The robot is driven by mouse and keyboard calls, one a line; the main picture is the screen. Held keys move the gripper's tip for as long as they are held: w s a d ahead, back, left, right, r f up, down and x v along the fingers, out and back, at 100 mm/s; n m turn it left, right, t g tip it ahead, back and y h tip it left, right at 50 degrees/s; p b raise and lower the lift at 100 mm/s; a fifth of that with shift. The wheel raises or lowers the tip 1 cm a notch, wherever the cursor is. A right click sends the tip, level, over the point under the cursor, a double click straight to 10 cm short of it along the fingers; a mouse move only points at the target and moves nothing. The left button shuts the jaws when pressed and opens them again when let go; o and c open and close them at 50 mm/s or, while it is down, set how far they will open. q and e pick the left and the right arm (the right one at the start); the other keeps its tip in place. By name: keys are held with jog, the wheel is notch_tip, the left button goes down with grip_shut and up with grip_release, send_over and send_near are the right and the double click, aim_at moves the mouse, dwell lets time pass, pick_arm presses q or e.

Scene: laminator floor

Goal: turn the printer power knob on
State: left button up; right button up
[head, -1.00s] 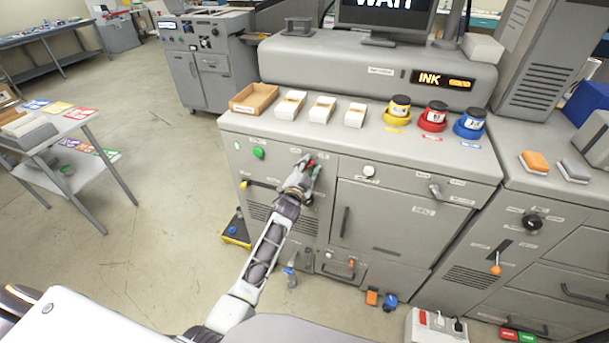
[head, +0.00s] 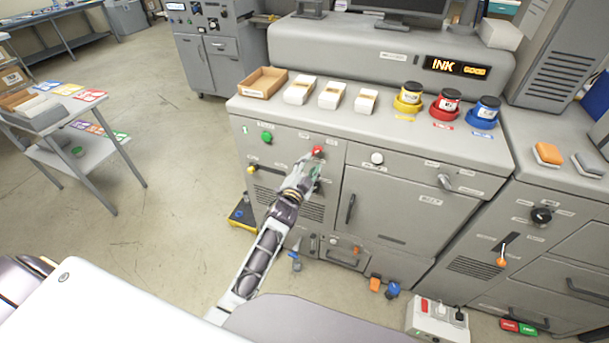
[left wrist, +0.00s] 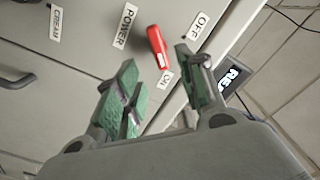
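The red power knob (head: 317,152) is on the front of the grey printer cabinet (head: 390,205), just beyond my left gripper (head: 306,170). In the left wrist view the red knob (left wrist: 157,46) is an elongated bar with a white mark at its lower end. That end lies beside the ON label (left wrist: 165,82); the OFF label (left wrist: 196,25) is to the right, the POWER label (left wrist: 125,26) to the left. My left gripper (left wrist: 156,70) is open, its green-padded fingers on either side of the knob's lower end, with visible gaps. My right gripper is not in view.
A green button (head: 266,137) and a white knob (head: 377,158) are on the same cabinet front. Ink jars, white boxes and a tray (head: 262,82) stand on top.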

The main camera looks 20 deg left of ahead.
pick_arm(q)
jog(key=shift+s, duration=2.3)
jog(key=s+d+f+n+g, duration=0.1)
jog(key=s+f+n+g, duration=0.3)
jog(key=f, duration=0.9)
jog(key=s+d+f+n+g, duration=0.15)
jog(key=s+f, duration=0.45)
jog(key=f, duration=0.7)
jog(key=s+f+n+g, duration=0.1)
jog(key=s+f+g, duration=0.3)
jog(key=f, duration=0.9)
jog(key=s+a+f+n+g, duration=0.1)
jog(key=s+f+g, duration=0.1)
jog(key=s+f, duration=0.65)
jog(key=s+a+f+g, duration=0.15)
jog(key=s+f, duration=0.35)
jog(key=s, duration=0.6)
jog(key=s+a+f+g, duration=0.2)
jog(key=s+a+f, duration=0.1)
jog(key=s, duration=0.7)
jog(key=s+a+f+g, duration=0.2)
jog(key=s+a+f, duration=0.1)
jog(key=s, duration=0.7)
jog(key=shift+s+f+y, duration=0.3)
jog(key=shift+s+f, duration=0.05)
jog(key=shift+f, duration=0.05)
